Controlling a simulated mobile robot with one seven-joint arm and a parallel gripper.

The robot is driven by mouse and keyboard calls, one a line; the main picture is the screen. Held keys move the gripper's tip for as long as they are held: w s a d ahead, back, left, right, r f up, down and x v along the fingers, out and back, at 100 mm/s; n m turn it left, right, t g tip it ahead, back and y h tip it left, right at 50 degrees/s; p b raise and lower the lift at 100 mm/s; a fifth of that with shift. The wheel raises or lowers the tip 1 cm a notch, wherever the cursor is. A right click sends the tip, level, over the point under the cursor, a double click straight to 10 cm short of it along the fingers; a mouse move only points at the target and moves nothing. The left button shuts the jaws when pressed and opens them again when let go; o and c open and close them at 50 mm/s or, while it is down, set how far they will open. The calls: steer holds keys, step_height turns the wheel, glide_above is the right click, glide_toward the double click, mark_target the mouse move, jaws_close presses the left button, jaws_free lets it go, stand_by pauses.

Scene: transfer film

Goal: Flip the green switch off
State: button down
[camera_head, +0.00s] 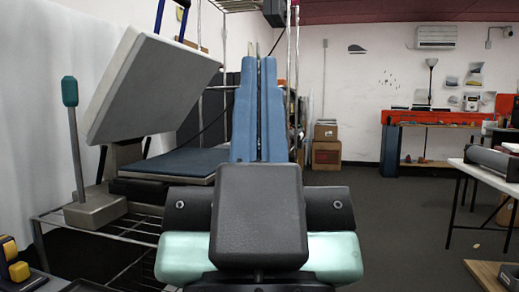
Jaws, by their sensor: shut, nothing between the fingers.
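The green switch is a tall grey lever with a dark green cap (69,91). It stands nearly upright, tilted slightly left, on a grey base block (96,209) at the left of the head view.
A press with a tilted grey upper plate (152,85) and a dark blue lower pad (175,164) stands beside the switch on a wire rack (140,229). A white table (488,172) stands at the right. Dark floor (394,214) is clear at centre right.

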step_height(320, 180, up, 38)
steer(key=p, duration=3.6)
steer(key=shift+w, duration=0.15)
